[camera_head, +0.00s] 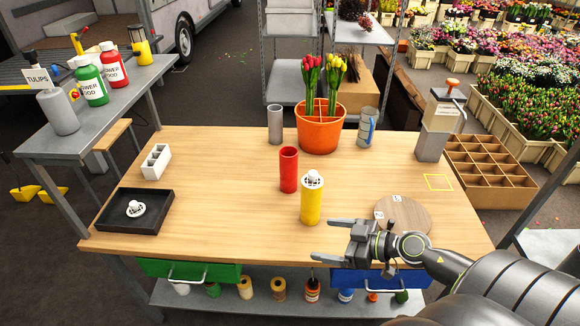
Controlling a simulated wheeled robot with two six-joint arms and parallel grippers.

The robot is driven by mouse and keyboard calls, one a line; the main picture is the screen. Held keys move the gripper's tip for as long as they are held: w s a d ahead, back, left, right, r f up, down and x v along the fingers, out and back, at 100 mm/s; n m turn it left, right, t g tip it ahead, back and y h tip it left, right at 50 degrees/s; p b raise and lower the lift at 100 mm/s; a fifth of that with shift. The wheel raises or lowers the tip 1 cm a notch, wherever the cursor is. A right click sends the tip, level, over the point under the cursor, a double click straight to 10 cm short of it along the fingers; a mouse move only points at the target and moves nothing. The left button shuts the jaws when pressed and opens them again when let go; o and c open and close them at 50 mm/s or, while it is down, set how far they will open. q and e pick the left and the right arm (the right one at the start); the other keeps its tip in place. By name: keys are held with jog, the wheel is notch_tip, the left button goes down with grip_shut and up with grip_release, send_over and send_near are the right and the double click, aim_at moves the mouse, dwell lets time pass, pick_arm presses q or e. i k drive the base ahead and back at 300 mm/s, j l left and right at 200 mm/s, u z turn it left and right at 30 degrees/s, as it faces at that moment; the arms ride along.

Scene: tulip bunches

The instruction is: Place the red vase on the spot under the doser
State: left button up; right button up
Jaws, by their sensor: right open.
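The red vase (288,171) stands upright on the wooden table, left of and behind a yellow vase (311,205) topped with a white slotted insert. The doser (437,125), grey with an orange knob, stands at the table's back right. A yellow square outline (438,183) marks the spot on the tabletop just in front of it; the spot is empty. My right gripper (332,238) is open and empty near the table's front edge, its fingers pointing left, in front of the yellow vase and apart from the red vase. My left gripper is out of view.
A round wooden board (405,216) lies between my right arm and the spot. An orange pot of tulips (320,130), a grey cylinder (275,124) and a grey jug (367,127) stand behind. A black tray (133,215) and white holder (156,162) are left.

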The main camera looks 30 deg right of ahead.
aim_at(437, 182)
jog(key=i+l, duration=0.5)
jog(key=l, duration=0.15)
jog(key=i+l, duration=0.45)
jog(key=l, duration=0.2)
